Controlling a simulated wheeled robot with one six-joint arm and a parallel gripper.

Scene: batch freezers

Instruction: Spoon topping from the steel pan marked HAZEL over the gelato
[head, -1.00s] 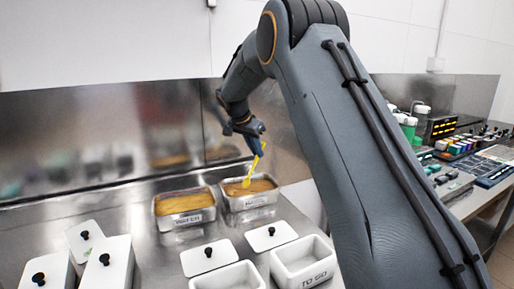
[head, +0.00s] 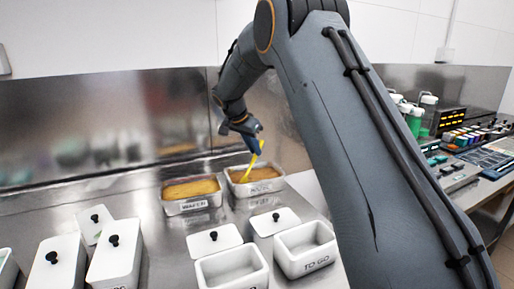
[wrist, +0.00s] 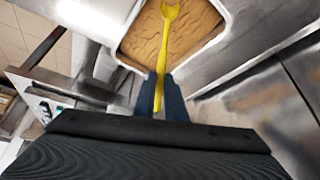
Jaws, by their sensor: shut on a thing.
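My gripper (head: 255,146) is shut on the handle of a yellow spoon (head: 253,162) and holds it tilted over the right steel pan (head: 262,190). That pan holds a brown topping, and its front label is too blurred to read surely. In the wrist view, the spoon (wrist: 165,48) runs from between my gripper's fingers (wrist: 160,93) to its bowl over the brown topping (wrist: 190,32). The spoon's lower end is at the topping; I cannot tell how deep it sits. I cannot make out any gelato.
A second steel pan (head: 192,207), seemingly marked WAFER, stands close on the left with yellower contents. Open white tubs (head: 232,268), one marked TO GO (head: 306,262), and lidded white containers (head: 116,262) stand in front. A steel backsplash (head: 90,135) rises behind.

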